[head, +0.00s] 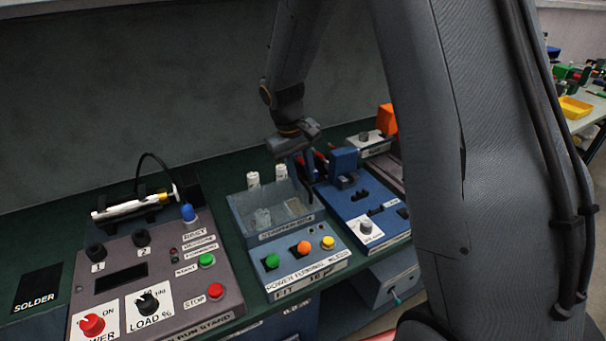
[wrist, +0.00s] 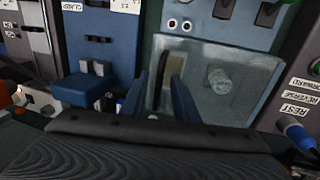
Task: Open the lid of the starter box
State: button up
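The starter box (head: 243,208) is a blue-grey box in the middle of the bench. A clear, flat lid (wrist: 235,66) covers its top and looks closed; a pale round part shows through it. A dark upright strip, perhaps the lid's handle (wrist: 161,74), stands near one side of the lid. My gripper (head: 309,177) points down at the box's right side in the head view. In the wrist view its two blue fingers (wrist: 158,98) are apart, with the dark strip between them. I cannot tell whether either finger touches it.
A panel with green, orange and yellow buttons (head: 301,248) is in front of the box. A run stand (head: 160,262) with knobs is at left. A blue unit (head: 362,208) stands close at right. Two white cylinders (head: 253,180) stand behind the box. My arm hides the right side.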

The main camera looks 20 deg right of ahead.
grip_shut()
